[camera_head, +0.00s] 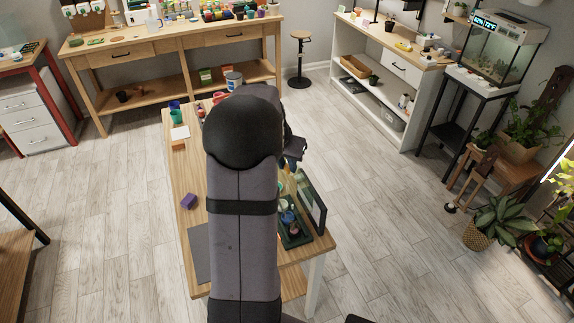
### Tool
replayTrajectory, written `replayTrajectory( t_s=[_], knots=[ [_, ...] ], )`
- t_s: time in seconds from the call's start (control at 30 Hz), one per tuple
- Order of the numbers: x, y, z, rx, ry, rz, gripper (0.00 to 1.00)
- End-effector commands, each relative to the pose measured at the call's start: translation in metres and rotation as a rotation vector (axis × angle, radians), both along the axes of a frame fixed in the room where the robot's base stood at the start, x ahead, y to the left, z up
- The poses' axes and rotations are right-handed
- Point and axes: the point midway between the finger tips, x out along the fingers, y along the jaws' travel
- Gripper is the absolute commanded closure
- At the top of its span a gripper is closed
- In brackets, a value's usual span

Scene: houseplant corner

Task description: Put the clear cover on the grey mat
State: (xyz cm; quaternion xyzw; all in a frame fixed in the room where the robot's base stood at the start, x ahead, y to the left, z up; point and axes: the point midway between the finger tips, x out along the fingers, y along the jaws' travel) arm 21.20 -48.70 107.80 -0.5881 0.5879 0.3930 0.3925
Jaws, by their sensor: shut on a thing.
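The grey mat (200,252) lies flat at the near left of the wooden table, partly hidden behind my arm. My gripper (292,163) shows only in part, at the right of my dark wrist, above the right side of the table. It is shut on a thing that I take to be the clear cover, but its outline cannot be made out. The gripper is to the right of the mat and farther back, apart from it. My arm hides the middle of the table.
A dark green tray (296,240) with small pots stands at the table's near right, beside a dark-framed panel (319,213). A purple block (188,201) lies left of my arm. An orange block (178,146) and a green cup (176,116) are farther back.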

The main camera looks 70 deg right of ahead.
Motion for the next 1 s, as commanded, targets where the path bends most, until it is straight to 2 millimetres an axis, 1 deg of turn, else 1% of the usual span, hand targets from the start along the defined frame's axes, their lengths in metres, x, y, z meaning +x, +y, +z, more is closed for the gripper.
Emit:
replayTrajectory(
  t_s=[0.03,0.4,0.5,0.87,1.0],
  knots=[
    [0.0,0.0,0.007,-0.002,-0.001,0.0,1.0],
    [0.0,0.0,0.032,-0.001,0.0,-0.001,1.0],
    [0.0,0.0,0.034,0.0,0.0,-0.001,1.0],
    [0.001,0.0,0.034,-0.001,-0.001,0.001,1.0],
    [0.012,0.004,0.032,-0.001,-0.001,0.024,1.0]
  ],
)
